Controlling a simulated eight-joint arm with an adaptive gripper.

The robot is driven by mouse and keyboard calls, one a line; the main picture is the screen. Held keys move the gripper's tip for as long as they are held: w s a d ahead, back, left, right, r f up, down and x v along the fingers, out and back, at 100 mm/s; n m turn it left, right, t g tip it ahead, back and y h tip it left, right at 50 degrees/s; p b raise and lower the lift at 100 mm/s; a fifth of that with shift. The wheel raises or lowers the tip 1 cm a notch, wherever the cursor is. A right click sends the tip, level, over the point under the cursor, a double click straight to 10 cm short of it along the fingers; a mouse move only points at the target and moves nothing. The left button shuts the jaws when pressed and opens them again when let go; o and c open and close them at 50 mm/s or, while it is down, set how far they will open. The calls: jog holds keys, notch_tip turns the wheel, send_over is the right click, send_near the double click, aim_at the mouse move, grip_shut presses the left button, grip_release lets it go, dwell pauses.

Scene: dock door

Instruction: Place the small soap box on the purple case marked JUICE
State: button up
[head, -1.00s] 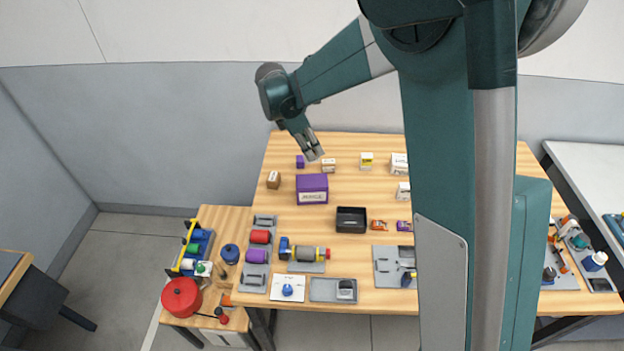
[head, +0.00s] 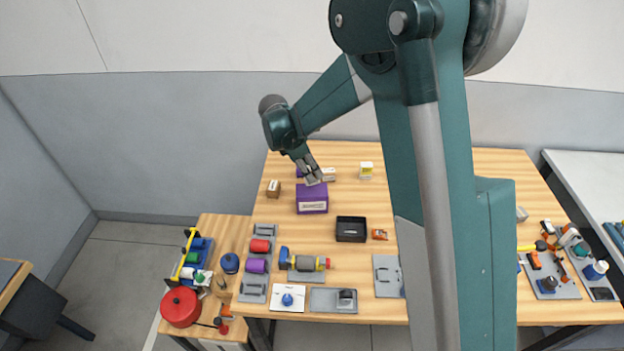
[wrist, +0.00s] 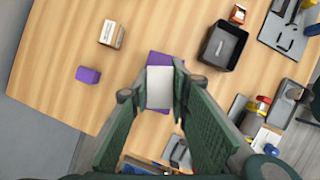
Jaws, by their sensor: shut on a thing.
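The purple case (head: 311,199) with a white label stands on the wooden table; its lettering is too small to read now. My gripper (head: 313,178) is at the case's back upper edge in the head view. In the wrist view my gripper (wrist: 159,92) is shut on a small white box, the soap box (wrist: 159,86), held between the two fingers. The purple case (wrist: 158,58) shows behind and around the box, which covers most of it. I cannot tell whether the box touches the case top.
A small purple block (wrist: 88,75) and a white-and-brown box (wrist: 112,34) stand near the case. A brown box (head: 273,188) is to its left. A black bin (head: 351,229) and an orange item (head: 380,234) lie front right. My arm hides the table's right part.

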jog(key=shift+f, duration=0.1)
jog(key=shift+f, duration=1.75)
jog(key=shift+f, duration=0.1)
jog(key=o, duration=0.9)
jog(key=v, duration=1.2)
